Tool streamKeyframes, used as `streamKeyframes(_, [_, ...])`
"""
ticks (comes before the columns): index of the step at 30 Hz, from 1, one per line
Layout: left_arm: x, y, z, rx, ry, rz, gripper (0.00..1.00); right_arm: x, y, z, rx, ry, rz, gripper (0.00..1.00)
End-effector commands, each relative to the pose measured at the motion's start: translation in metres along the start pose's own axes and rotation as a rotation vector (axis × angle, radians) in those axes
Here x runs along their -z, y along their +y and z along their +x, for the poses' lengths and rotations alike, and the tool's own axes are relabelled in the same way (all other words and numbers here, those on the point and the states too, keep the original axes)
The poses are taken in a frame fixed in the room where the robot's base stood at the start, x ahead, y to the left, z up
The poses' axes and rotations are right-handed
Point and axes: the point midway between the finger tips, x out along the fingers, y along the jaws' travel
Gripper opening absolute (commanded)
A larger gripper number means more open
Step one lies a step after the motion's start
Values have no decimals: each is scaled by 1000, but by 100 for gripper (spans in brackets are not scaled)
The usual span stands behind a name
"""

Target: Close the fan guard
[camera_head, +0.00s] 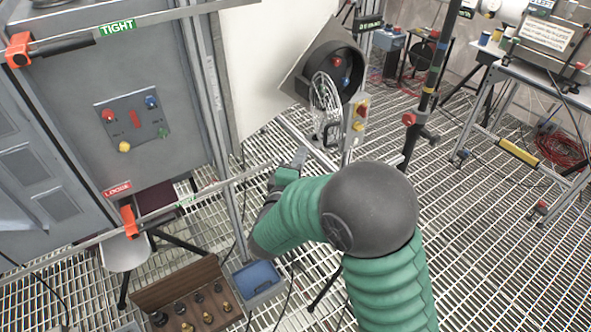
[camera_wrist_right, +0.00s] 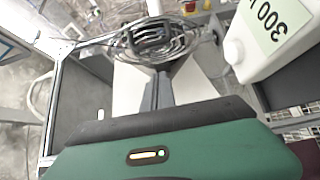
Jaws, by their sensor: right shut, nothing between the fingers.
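The fan guard (camera_head: 325,92) is a round wire grille, seen nearly edge-on. It stands swung out from the dark round fan housing (camera_head: 318,57), whose red and blue parts show uncovered. In the right wrist view the guard (camera_wrist_right: 150,42) is a set of curved wires just beyond my fingertips. My right gripper (camera_head: 301,155) is below and left of the guard in the head view. Its fingers (camera_wrist_right: 165,88) are shut and empty. I cannot tell whether they touch the wires. My left gripper is not in view.
A switch box with red and yellow buttons (camera_head: 359,115) stands right of the guard. A dark pole (camera_head: 425,100) rises farther right. A grey cabinet (camera_head: 70,140) and rail are at left. A blue bin (camera_head: 257,279) and wooden box (camera_head: 185,290) sit low.

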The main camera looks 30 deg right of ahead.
Motion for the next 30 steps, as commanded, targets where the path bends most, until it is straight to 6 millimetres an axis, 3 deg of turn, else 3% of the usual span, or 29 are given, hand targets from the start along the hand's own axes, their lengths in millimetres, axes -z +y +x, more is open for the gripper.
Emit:
streamKeyframes(3, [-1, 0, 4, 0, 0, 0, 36, -2, -1, 26, -1, -5, 2, 0])
streamKeyframes(9, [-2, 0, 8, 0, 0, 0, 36, -24, 0, 46, -1, -2, 2, 0])
streamKeyframes(30, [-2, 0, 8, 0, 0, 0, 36, -32, 1, 63, 0, 37, 1, 0])
